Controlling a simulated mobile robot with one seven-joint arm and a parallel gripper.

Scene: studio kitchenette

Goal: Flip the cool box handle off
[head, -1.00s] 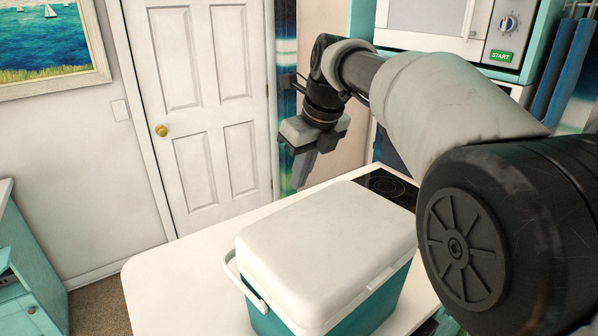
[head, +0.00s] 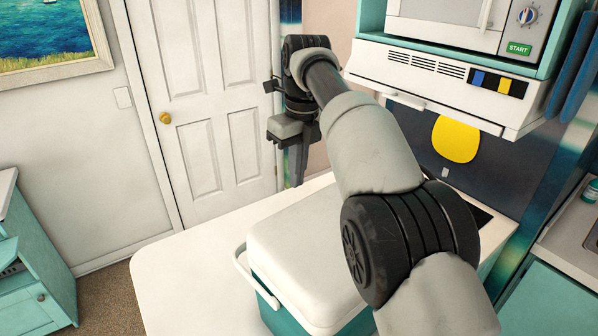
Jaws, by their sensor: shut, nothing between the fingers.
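The cool box has a white lid (head: 300,255) and a teal body (head: 280,318), and stands on a white counter. Its white handle (head: 241,268) hangs out at the box's left side, in a loop below the lid's edge. My gripper (head: 294,180) points down above the counter, beyond the far edge of the box and apart from it. Its fingers are together and empty. My arm covers the right part of the lid and most of the box's right side.
The white counter (head: 185,275) is bare to the left of the box. A white door (head: 205,110) stands behind my gripper. A range hood (head: 430,80) and a microwave (head: 450,20) are at upper right. A teal cabinet (head: 35,265) is at far left.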

